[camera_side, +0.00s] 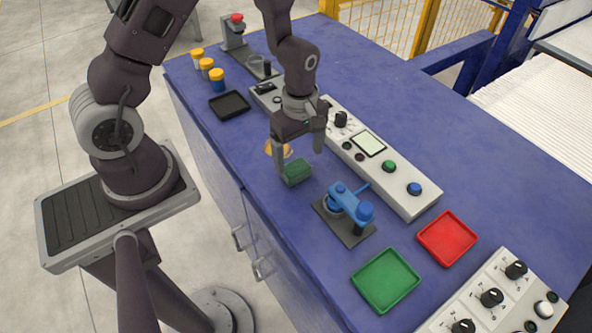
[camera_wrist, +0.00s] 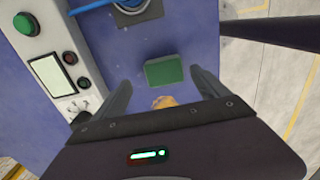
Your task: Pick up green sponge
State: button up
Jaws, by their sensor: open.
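The green sponge (camera_side: 296,172) lies on the blue table near its front edge in the side view. It also shows as a green block in the wrist view (camera_wrist: 164,71), between and beyond my two fingers. My gripper (camera_side: 300,160) is open and empty above the sponge, pointing down. In the wrist view my gripper (camera_wrist: 160,80) has its fingers spread, one on each side of the sponge, with the sponge closer to the right finger. I cannot tell whether a finger touches it.
A yellowish item (camera_side: 279,149) lies just behind the sponge. A blue device on a dark plate (camera_side: 345,215) stands to the right. A white control panel (camera_side: 385,170) runs behind. A green tray (camera_side: 386,280) and a red tray (camera_side: 447,238) lie farther right; a black tray (camera_side: 230,104) lies left.

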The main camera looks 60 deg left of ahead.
aim_at(296, 167)
jog(key=f, duration=0.4)
jog(key=shift+s+a+f, duration=0.1)
jog(key=shift+s+f, duration=0.25)
jog(key=shift+f, duration=0.05)
jog(key=c, duration=1.4)
notch_tip(296, 167, up, 10)
jog(key=shift+r, duration=0.1)
jog(key=shift+c, duration=0.2)
